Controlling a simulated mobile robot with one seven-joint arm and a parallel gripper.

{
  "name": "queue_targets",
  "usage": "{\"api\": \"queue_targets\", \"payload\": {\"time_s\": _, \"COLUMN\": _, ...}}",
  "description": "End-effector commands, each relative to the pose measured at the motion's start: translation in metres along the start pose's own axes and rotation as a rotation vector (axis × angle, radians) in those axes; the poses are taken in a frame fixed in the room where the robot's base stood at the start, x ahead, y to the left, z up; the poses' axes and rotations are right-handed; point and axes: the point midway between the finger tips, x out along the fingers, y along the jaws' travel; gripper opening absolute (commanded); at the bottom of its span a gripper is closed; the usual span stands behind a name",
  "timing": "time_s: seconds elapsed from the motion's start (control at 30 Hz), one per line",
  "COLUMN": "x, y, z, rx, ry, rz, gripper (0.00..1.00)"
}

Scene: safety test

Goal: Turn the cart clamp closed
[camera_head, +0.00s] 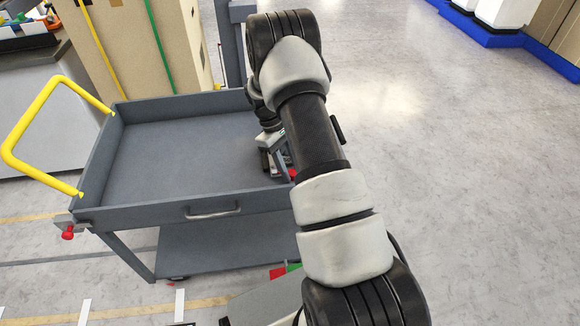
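A grey two-tier cart (160,160) with a raised rim and a yellow push handle (20,130) stands left of my arm. A small clamp with a red knob (67,234) sits at its front left corner. Another bit of red (292,173) shows at the cart's right edge, close beside my gripper and partly behind my arm; I cannot tell its position. My gripper (272,163) points down at the cart's right side. My arm hides part of it, and I cannot tell whether its fingers are apart or touch anything.
The cart's top tray is empty, with a metal pull (212,214) on its front. Behind it stand tall tan boxes (140,45) with green and yellow straps. A grey workbench (45,110) is at the left. The floor at the right is clear up to a blue-edged platform (480,28).

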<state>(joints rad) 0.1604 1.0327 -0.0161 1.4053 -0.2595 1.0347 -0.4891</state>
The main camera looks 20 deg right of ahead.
Motion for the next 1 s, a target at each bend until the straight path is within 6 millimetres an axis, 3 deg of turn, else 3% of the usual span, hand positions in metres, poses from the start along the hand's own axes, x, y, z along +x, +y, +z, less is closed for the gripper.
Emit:
{"api": "queue_targets", "payload": {"time_s": 0.33, "x": -0.001, "y": 0.000, "z": 0.000, "rx": -0.001, "ry": 0.000, "rz": 0.001, "gripper": 0.44}}
{"api": "queue_targets", "payload": {"time_s": 0.47, "x": -0.013, "y": 0.001, "z": 0.000, "rx": -0.001, "ry": 0.002, "rz": 0.002, "gripper": 0.44}}
{"api": "queue_targets", "payload": {"time_s": 1.0, "x": -0.136, "y": 0.000, "z": 0.000, "rx": -0.002, "ry": 0.003, "rz": 0.003, "gripper": 0.44}}
